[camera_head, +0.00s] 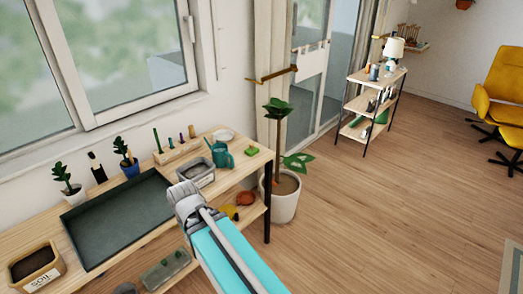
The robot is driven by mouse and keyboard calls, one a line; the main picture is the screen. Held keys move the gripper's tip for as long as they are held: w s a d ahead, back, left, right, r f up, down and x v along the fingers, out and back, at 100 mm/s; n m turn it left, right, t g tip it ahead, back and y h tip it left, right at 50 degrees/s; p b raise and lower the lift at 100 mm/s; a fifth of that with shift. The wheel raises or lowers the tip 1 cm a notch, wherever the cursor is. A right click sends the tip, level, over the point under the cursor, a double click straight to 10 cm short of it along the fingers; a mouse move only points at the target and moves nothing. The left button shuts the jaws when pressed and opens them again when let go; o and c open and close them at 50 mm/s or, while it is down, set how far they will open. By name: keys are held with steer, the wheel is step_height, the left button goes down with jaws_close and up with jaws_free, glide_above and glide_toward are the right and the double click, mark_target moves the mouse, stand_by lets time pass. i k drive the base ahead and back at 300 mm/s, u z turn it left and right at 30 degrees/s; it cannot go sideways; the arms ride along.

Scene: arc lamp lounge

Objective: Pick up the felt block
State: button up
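I cannot tell for sure which thing is the felt block. A small green block-like thing (251,150) lies near the right end of the wooden bench (262,160), beside a teal watering can; it is too small to identify. My teal and grey arm reaches up from the bottom edge in front of the bench. No gripper fingers show.
The bench holds a dark green tray (118,219), a grey bin (196,174), the watering can (222,155), small potted plants and a soil box (36,267). A tall potted plant (284,196) stands right of it. A shelf (366,103) stands farther back. The floor at right is open.

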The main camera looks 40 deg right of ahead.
mark_target(253, 150)
steer(key=z, duration=1.2)
steer(key=i, duration=0.8)
steer(key=z, duration=0.2)
